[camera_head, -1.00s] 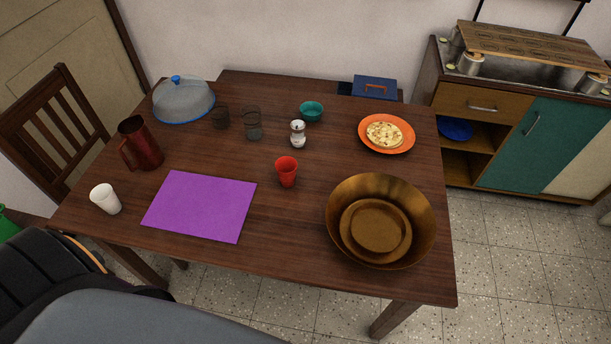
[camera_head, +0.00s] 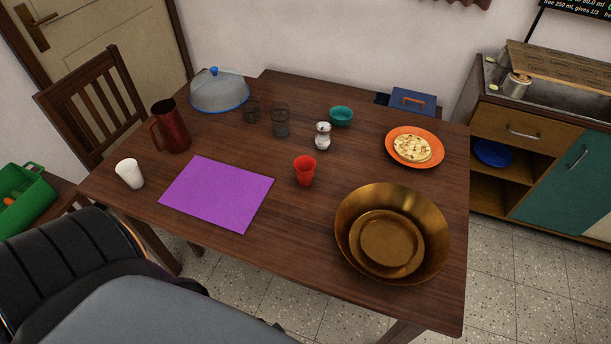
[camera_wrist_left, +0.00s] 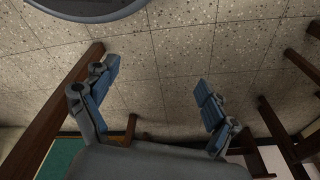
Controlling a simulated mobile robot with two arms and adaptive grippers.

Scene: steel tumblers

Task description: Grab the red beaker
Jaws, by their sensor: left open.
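The red beaker (camera_head: 305,171) stands upright near the middle of the dark wooden table (camera_head: 300,235), between the purple mat and the brass bowl. Nothing touches it. My left gripper (camera_wrist_left: 150,100) shows in the left wrist view, with its two fingers spread wide and nothing between them. Behind the fingers are the speckled floor and wooden legs. The beaker is not in the left wrist view, and no gripper shows in the head view. My right gripper is not seen.
A purple mat (camera_head: 217,193) lies left of the beaker, and a wide brass bowl (camera_head: 432,215) stands at right. Behind are a salt shaker (camera_head: 322,137), dark glasses (camera_head: 280,122) and a teal bowl (camera_head: 341,116). A white cup (camera_head: 130,174) and dark red jug (camera_head: 170,128) stand left.

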